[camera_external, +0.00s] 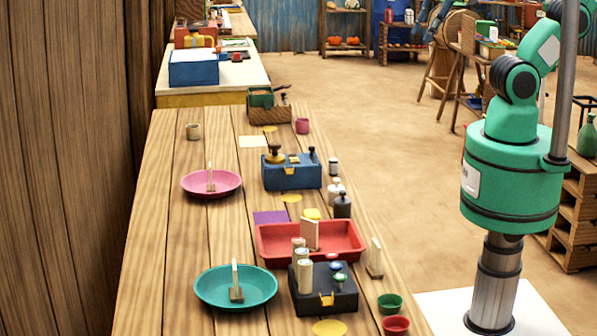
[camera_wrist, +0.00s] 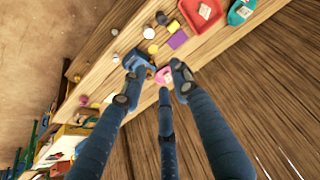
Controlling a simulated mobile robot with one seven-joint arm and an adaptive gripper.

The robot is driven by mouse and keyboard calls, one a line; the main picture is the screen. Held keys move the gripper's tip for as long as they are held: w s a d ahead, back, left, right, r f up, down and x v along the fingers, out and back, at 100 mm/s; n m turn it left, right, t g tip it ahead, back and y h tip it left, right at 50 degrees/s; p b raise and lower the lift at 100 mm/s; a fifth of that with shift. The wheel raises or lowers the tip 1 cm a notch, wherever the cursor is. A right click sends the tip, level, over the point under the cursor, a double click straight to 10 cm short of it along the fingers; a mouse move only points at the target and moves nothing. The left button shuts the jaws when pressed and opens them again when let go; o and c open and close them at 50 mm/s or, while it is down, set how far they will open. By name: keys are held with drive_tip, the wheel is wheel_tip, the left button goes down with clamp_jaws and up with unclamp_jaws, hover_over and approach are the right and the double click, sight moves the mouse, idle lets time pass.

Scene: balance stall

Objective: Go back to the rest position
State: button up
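My gripper (camera_wrist: 156,80) shows in the wrist view with its dark blue fingers spread apart and nothing between them. It is high above the table, and the pink plate (camera_wrist: 164,75) and blue box (camera_wrist: 138,60) appear far below, between and behind the fingers. In the external view my green arm (camera_external: 512,170) stands at the right of the table.
The wooden table (camera_external: 150,240) holds a pink plate (camera_external: 197,190), a teal plate (camera_external: 210,292), a red tray (camera_external: 345,262), a blue box (camera_external: 290,180) and a black box (camera_external: 330,303). Small cups and bottles stand along its right edge. A wooden wall (camera_external: 70,150) borders the left.

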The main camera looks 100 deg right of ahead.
wheel_tip(320, 180, down, 3)
drive_tip(key=shift+r+b, duration=0.2)
drive_tip(key=shift+b, duration=1)
